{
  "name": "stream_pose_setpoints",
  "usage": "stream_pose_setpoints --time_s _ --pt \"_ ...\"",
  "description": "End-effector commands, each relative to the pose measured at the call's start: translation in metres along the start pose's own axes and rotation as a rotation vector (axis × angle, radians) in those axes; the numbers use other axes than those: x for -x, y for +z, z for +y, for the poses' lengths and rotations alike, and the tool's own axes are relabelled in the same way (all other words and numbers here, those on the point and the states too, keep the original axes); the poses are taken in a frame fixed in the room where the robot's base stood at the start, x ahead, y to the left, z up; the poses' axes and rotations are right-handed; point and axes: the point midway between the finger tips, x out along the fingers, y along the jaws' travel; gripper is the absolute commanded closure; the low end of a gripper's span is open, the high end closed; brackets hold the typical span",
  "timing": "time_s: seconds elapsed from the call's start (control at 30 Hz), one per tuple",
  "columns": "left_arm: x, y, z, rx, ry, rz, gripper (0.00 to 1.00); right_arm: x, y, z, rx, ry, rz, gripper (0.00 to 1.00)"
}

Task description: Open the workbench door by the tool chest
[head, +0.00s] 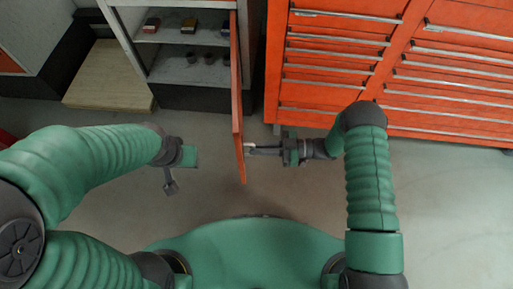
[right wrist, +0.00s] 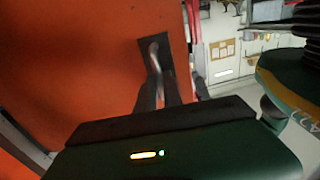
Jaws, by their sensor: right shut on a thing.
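The orange workbench door (head: 237,100) stands swung out from the workbench cabinet (head: 190,62), seen nearly edge-on in the head view. Its flat orange face (right wrist: 90,60) fills the left of the right wrist view. My right gripper (head: 252,149) is at the door's right side, shut on the door handle. In the right wrist view the metal handle (right wrist: 154,57) runs between my right fingers (right wrist: 160,92). My left gripper (head: 169,186) hangs left of the door, apart from it; its jaws are too small to read.
The orange tool chest (head: 330,75) with several drawers stands right of the door. The grey floor (head: 215,205) before the door is clear.

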Motion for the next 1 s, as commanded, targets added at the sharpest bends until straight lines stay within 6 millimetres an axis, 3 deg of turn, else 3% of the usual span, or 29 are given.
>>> stream_pose_setpoints --time_s 0.03,0.2,0.23,0.4,0.67,0.87,1.0 --pt "0.0 0.0 0.0 0.0 0.0 0.0 0.64 0.0 -0.004 0.007 0.012 0.016 0.003 1.0" --pt "0.0 0.0 0.0 0.0 0.0 0.0 0.64 0.001 -0.004 0.008 0.014 0.016 0.004 1.0" --pt "0.0 0.0 0.0 0.0 0.0 0.0 0.64 0.001 -0.004 0.008 0.014 0.016 0.004 0.86" --pt "0.0 0.0 0.0 0.0 0.0 0.0 0.64 0.001 -0.004 0.006 0.012 0.013 0.004 0.67" --pt "0.001 0.0 0.0 0.0 0.0 0.0 0.64 0.003 -0.003 0.004 0.009 0.011 0.003 0.67" --pt "0.009 -0.002 0.0 0.0 0.0 0.0 0.64 0.036 -0.004 0.004 0.008 0.014 0.001 0.67" --pt "0.016 -0.004 0.0 0.0 0.0 0.0 0.64 0.077 -0.003 0.004 0.009 0.014 0.001 0.67"
